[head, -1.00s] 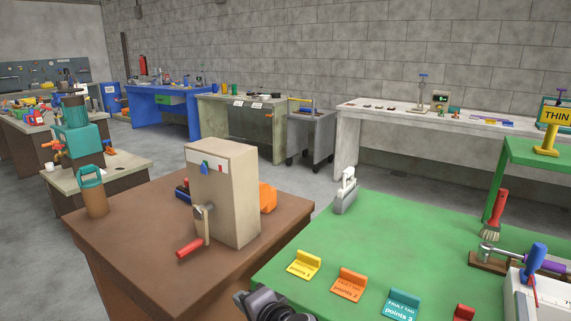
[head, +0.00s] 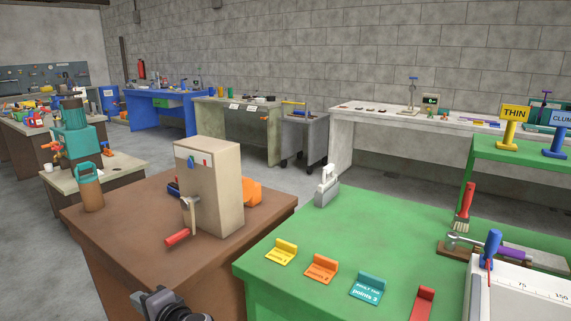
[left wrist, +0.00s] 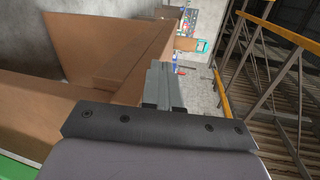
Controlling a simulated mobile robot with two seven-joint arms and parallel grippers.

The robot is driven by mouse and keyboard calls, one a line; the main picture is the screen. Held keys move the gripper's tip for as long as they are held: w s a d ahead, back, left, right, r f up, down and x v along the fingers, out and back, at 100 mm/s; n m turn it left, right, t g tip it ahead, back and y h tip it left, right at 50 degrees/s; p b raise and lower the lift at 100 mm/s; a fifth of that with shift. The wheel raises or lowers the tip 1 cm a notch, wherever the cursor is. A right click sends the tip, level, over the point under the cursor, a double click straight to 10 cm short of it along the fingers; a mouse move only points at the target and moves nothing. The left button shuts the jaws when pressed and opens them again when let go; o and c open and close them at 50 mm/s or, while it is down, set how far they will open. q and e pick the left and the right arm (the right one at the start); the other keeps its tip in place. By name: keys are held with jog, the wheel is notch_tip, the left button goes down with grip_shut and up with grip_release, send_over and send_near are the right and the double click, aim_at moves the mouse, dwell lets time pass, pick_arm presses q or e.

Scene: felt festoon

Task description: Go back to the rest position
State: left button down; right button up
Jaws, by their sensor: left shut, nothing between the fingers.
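My left gripper (head: 150,298) shows at the bottom edge of the head view, in front of the brown bench (head: 110,250) and left of the green table (head: 262,285). Only its dark end shows; the rest is cut off by the frame. In the left wrist view its two grey fingers (left wrist: 165,88) are together, with nothing between them. Brown bench panels (left wrist: 95,50) fill much of that view beyond the fingers. I cannot tell how far the fingers are from the bench. My right gripper is in neither view.
A beige box (head: 212,190) with a red-handled crank stands on the brown bench. Coloured tags, such as the yellow one (head: 281,252), and a grey weight (head: 327,190) are on the green table. A yellow-edged railing (left wrist: 268,95) is at right in the wrist view.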

pick_arm(q)
jog(key=s+a+r+n+g+y, duration=0.1)
jog(key=s+a+r+g+y, duration=0.15)
jog(key=a, duration=1.15)
jog(key=s+d+f+m+t+h, duration=0.1)
jog(key=s+d+f+h, duration=0.2)
jog(key=f, duration=0.4)
jog(key=s+d+f+m+h, duration=0.1)
jog(key=s+d+f+h, duration=0.15)
jog(key=f, duration=0.35)
jog(key=s+d+f+m+t+h, duration=0.1)
jog(key=s+d+f+h, duration=0.25)
jog(key=f, duration=0.35)
jog(key=s+d+n+t+h, duration=0.1)
jog(key=s+d+h, duration=0.25)
jog(key=s, duration=0.45)
jog(key=s+d+n+t+h, duration=0.1)
jog(key=s+d+h, duration=0.1)
jog(key=s+h, duration=0.45)
jog(key=s+d+r+n+y, duration=0.1)
jog(key=d+n, duration=0.4)
jog(key=d, duration=0.5)
jog(key=shift+s+r+p, duration=0.15)
jog(key=shift+r+p, duration=0.1)
jog(key=shift+p, duration=0.1)
